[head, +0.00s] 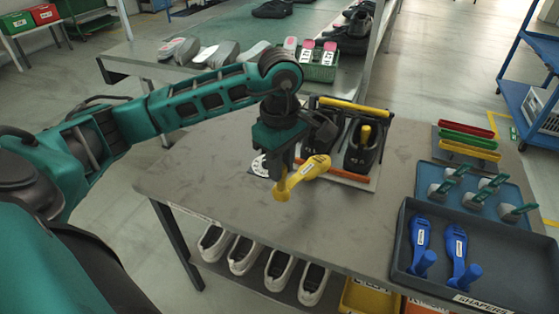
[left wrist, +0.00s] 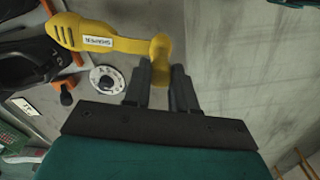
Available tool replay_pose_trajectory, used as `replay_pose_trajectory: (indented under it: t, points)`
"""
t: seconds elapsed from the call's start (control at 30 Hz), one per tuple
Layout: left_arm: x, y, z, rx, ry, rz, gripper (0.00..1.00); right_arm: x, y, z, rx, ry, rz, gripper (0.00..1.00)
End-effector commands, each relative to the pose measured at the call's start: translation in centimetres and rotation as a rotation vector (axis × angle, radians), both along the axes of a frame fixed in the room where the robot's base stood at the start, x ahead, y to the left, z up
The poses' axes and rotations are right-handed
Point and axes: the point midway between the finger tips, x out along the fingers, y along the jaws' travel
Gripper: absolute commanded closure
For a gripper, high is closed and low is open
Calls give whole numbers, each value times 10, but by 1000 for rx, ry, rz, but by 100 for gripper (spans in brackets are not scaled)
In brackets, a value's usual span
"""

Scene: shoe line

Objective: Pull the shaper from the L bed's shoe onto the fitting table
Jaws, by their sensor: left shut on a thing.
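The yellow shaper (head: 314,167) is in my left gripper (head: 281,180), which is shut on its handle end. It is clear of the shoes and above the fitting table (head: 225,175), just in front of the beds. In the left wrist view the shaper (left wrist: 110,42) stretches to the left from the fingertips (left wrist: 161,85), its label facing the camera. A black shoe (head: 321,134) on the left bed is partly hidden behind my gripper. My right gripper is not in view.
A round white disc (head: 258,166) lies left of the beds. A dark tray (head: 400,255) with two blue shapers and a blue mat (head: 428,178) with several grey-green tools fill the table's right side. The table's left and front middle are bare.

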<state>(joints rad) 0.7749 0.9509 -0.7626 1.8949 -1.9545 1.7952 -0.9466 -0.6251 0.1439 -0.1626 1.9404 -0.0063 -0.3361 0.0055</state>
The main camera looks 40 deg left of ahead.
Motion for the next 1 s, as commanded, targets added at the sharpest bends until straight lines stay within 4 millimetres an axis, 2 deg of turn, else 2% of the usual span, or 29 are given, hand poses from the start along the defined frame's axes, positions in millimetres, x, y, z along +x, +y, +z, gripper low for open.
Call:
replay_pose_trajectory:
  t: [0.27, 0.8, 1.0]
  points:
    - [0, -1, -7, 1, -7, -13, 96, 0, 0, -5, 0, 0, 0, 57]
    - [0, -1, -60, 2, -5, -13, 96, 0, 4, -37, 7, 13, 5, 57]
    - [0, -1, -79, 1, -6, -12, 96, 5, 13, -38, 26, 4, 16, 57]
